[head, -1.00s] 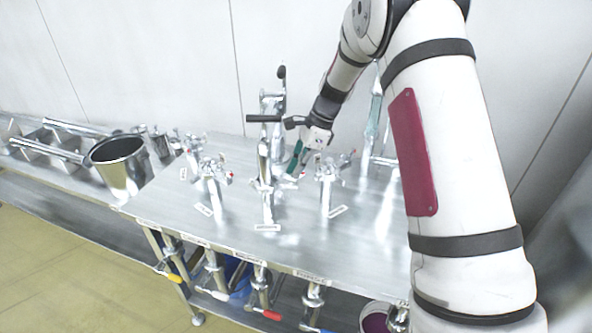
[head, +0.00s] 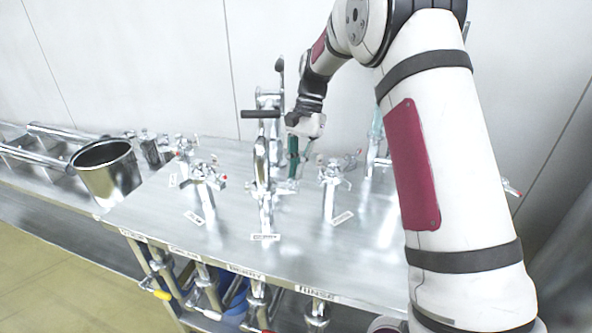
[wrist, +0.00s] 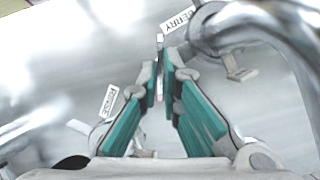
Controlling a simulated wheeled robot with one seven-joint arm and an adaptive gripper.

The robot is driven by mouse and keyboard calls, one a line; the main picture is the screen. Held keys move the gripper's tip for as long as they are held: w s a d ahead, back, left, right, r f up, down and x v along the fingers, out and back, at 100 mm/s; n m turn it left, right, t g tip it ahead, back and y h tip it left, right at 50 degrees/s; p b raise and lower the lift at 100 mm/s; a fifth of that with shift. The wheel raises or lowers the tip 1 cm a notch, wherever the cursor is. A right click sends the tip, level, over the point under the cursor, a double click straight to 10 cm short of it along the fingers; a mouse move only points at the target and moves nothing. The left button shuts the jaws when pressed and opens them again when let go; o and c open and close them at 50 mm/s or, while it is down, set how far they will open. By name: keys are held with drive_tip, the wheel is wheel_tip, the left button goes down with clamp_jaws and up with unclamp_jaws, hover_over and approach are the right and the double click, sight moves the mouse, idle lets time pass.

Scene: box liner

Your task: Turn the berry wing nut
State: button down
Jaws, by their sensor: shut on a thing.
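The berry tap (head: 264,185) is a chrome column with a black lever, upright on the steel counter behind its small label. My gripper (head: 292,178) points down just right of it, beside the column. In the wrist view its teal-padded fingers (wrist: 160,68) close at the tips on a thin metal wing, the berry wing nut (wrist: 159,84). The BERRY label (wrist: 177,20) lies just beyond the fingertips. In the head view the fingers and the column hide most of the wing nut.
Similar chrome taps stand close on both sides, one left (head: 205,185) and one right (head: 332,180). A RINSE label (wrist: 107,101) shows left of my fingers. A steel bucket (head: 106,170) stands at the left. The counter's front (head: 190,232) is clear.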

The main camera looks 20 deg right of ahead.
drive_tip(key=shift+n, duration=0.5)
drive_tip(key=c, duration=1.8)
unclamp_jaws()
drive_tip(key=shift+r, duration=0.1)
drive_tip(key=v, duration=1.1)
drive_tip(key=shift+w+r, duration=0.3)
drive_tip(key=shift+r, duration=0.05)
